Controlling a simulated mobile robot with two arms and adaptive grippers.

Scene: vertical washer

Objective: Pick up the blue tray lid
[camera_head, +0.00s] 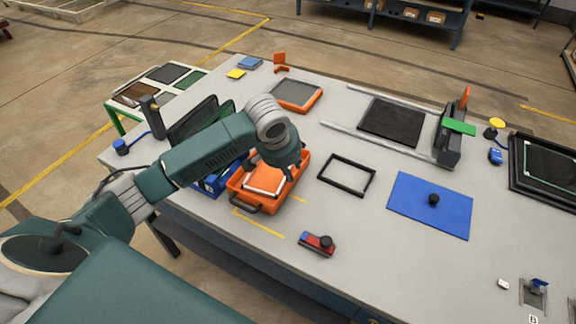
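The blue tray lid (415,203) is a flat blue panel with a black round knob (433,199) at its middle. It lies flat on the right part of the grey table. My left arm reaches in from the left, and my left gripper (290,168) is over the orange tray (242,196), well to the left of the lid. The gripper's fingers are small and partly hidden by the wrist, so their opening is unclear. The lid is not touched by any gripper. My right gripper is out of view.
A thin black frame (347,160) lies between the orange tray and the lid. A red and blue block with a black knob (318,244) lies near the front edge. A clamp stand (450,138) stands behind the lid. A black tray (515,180) is at the right.

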